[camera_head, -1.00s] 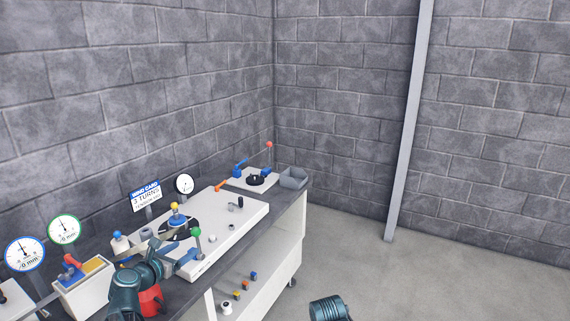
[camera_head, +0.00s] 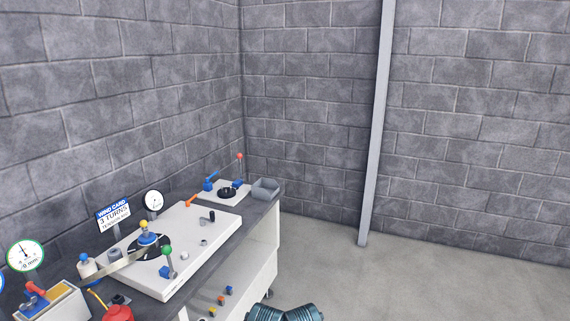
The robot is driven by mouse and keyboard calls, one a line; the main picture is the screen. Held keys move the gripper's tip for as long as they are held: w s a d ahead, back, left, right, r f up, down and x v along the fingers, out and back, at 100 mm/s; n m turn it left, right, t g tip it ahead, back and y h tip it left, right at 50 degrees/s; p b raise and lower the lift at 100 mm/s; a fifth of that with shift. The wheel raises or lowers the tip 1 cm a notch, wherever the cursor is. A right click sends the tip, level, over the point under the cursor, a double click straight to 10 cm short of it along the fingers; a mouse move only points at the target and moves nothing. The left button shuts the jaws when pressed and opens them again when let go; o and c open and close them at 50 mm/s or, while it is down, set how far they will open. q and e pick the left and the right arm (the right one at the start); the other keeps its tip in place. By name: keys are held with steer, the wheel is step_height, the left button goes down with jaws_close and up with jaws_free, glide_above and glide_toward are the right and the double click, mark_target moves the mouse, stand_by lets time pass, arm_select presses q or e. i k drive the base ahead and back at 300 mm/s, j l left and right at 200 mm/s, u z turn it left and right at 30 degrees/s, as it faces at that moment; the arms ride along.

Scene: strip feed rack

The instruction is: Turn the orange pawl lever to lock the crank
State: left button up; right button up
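The orange pawl lever (camera_head: 194,200) is a short bar at the far back edge of the white panel (camera_head: 190,257), slanting down to the left. Beyond it, a small white plate (camera_head: 238,193) carries a black round hub (camera_head: 227,192), a blue arm piece (camera_head: 211,182) and a thin upright rod with a red knob (camera_head: 240,156). I cannot tell which of these parts is the crank, or whether the lever touches any of them. Neither of my grippers is in view; only dark teal parts of my arms show at the bottom edge.
A grey bin (camera_head: 265,189) stands at the bench's far end. The panel carries a green-knobbed lever (camera_head: 167,252) and a yellow-topped blue hub (camera_head: 146,236). Bare floor (camera_head: 430,285) lies right of the bench.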

mark_target(187, 202)
steer(key=i+j, duration=0.1)
steer(key=i, duration=0.6)
steer(key=i+z, duration=0.15)
steer(key=i, duration=0.55)
steer(key=i+j, duration=0.2)
steer(key=i, duration=0.45)
steer(key=i+z, duration=0.05)
